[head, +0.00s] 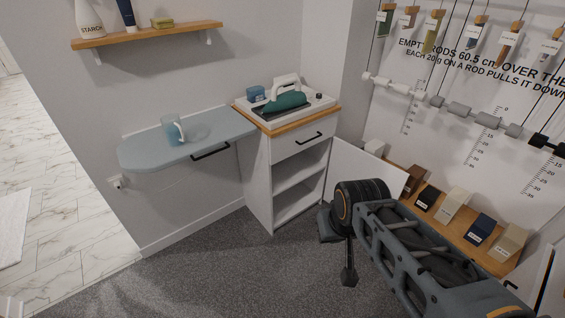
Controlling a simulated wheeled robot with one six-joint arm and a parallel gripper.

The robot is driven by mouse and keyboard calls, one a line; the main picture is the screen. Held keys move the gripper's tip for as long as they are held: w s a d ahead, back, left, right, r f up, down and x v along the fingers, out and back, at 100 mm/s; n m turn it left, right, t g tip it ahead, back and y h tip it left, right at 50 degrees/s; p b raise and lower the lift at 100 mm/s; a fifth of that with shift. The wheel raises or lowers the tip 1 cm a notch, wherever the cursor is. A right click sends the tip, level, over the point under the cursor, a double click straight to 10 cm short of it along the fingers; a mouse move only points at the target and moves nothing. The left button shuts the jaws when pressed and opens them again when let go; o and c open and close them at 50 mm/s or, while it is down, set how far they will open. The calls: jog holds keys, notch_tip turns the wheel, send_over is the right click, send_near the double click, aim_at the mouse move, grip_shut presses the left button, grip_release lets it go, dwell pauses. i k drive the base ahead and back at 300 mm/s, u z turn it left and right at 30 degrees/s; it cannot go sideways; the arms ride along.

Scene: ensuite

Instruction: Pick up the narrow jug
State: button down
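A narrow, see-through bluish jug (170,132) with a pale handle stands upright on the light blue wall-mounted shelf board (225,127), left of centre in the head view. Its handle is on the right side. My gripper (348,277) hangs low over the grey carpet, to the right of the jug and well apart from it. Only a small dark part of it shows below my arm's wrist. Whether its fingers are open or shut cannot be made out.
A white cabinet (257,185) with open shelves stands right of the board, bearing a tray with a green-and-white iron (286,97) and a blue box (256,94). A wooden wall shelf (150,35) hangs above the jug. Carpet before the board is clear.

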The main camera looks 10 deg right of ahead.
aim_at(171, 124)
jog(key=u, duration=0.45)
jog(key=i, duration=1.95)
jog(key=u, duration=2.95)
